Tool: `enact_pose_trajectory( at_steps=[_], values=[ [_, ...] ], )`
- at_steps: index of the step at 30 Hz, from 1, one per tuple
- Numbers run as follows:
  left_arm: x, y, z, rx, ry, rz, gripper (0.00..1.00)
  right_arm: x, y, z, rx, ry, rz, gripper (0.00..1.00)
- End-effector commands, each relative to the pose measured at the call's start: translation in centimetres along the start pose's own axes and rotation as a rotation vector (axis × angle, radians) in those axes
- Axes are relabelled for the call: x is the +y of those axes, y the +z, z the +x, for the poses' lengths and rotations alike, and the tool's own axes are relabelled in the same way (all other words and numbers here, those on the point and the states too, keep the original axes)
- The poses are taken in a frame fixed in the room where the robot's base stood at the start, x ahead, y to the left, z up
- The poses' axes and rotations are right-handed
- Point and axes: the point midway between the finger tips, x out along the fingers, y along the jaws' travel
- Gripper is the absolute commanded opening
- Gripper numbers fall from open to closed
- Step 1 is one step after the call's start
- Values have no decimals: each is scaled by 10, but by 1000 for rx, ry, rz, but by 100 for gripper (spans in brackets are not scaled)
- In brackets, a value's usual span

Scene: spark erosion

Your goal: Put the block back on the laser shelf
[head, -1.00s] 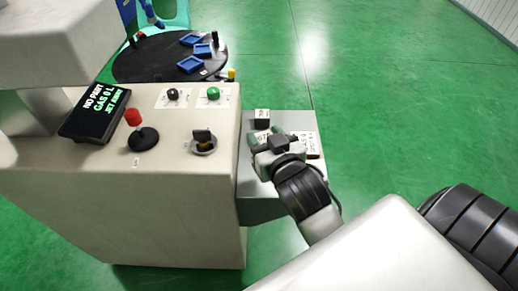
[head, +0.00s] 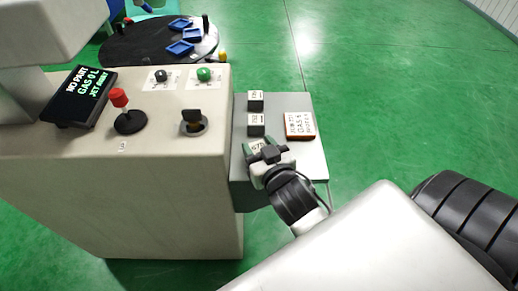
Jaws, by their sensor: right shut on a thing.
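The laser shelf (head: 308,162) is the grey plate on the right side of the beige machine. My right gripper (head: 262,150) is over the shelf's near left part, shut on a block. Only a pale labelled top (head: 256,146) of that block shows between the fingers; the rest is hidden by the gripper. I cannot tell whether it touches the shelf. Two dark blocks with white labelled tops, a far one (head: 256,101) and a nearer one (head: 256,124), stand in a row along the shelf's left side, beyond the gripper. My left gripper is not in view.
A white lettered card with a brown edge (head: 299,125) lies on the shelf's right half. The machine (head: 170,190) carries a screen (head: 79,97), a red-topped lever (head: 122,112), a black knob (head: 194,122) and a green button (head: 204,74). A dark round table (head: 150,44) holds blue trays.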

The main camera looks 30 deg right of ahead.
Motion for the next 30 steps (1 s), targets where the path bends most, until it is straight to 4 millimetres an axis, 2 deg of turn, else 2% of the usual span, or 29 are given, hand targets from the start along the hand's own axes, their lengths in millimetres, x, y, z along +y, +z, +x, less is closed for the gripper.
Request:
enact_pose_trajectory(
  at_steps=[11, 12, 17, 27, 30],
  values=[
    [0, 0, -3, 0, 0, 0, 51, 0, 1, 0, 4, 0, 1, 5],
    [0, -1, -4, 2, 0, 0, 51, 0, 3, 0, -1, 1, 0, 49],
    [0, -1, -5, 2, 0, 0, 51, 0, 3, 0, 0, 0, 0, 73],
    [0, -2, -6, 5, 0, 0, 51, 0, -1, 0, 1, 0, 0, 73],
    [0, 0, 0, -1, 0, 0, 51, 0, 1, -11, -2, 0, 1, 73]
  ],
)
